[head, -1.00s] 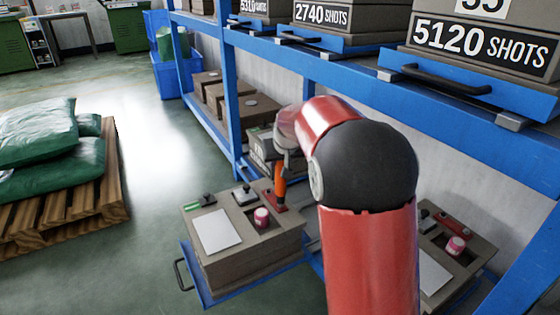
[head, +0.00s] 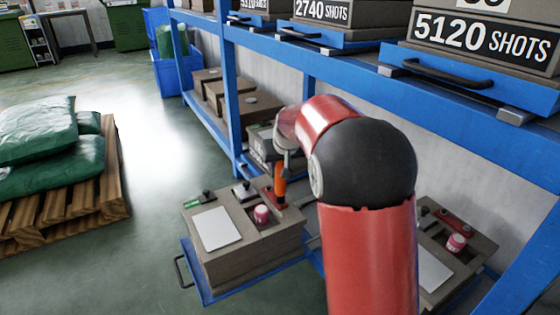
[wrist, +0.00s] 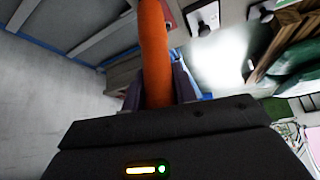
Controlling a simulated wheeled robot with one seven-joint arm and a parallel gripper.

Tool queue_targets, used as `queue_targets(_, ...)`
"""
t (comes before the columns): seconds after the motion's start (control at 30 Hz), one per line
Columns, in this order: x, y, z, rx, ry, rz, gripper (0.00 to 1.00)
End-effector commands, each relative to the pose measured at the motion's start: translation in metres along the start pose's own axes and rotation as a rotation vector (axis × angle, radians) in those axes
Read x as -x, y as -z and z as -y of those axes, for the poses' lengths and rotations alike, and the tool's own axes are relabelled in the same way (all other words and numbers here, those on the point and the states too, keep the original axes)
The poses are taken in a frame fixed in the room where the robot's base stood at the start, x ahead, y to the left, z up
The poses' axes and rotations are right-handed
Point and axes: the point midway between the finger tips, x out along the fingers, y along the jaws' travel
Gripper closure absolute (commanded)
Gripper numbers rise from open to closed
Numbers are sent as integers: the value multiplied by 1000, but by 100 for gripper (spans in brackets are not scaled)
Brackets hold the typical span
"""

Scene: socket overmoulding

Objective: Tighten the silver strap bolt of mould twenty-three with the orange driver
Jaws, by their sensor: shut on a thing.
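My gripper (wrist: 157,92) is shut on the orange driver (wrist: 154,45), which stands up between its fingers in the wrist view. In the head view the driver (head: 280,180) points down, close to upright, at the red strap (head: 267,196) on top of a brown mould (head: 255,262). Its lower end is at the strap; I cannot tell whether it touches a bolt. The silver bolt is too small or hidden to make out. No number can be read on this mould.
The mould sits on a pulled-out blue tray (head: 187,252) with a black handle. Its top carries a white plate (head: 216,228), a pink-and-white cup (head: 262,214) and dark clamps. A similar mould (head: 465,265) stands right.

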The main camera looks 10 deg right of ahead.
Motion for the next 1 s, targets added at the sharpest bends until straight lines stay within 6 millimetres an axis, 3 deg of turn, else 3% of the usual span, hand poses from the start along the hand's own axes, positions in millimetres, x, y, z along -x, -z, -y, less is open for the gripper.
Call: queue_targets(1.0,-8,-6,0,0,0,3,100)
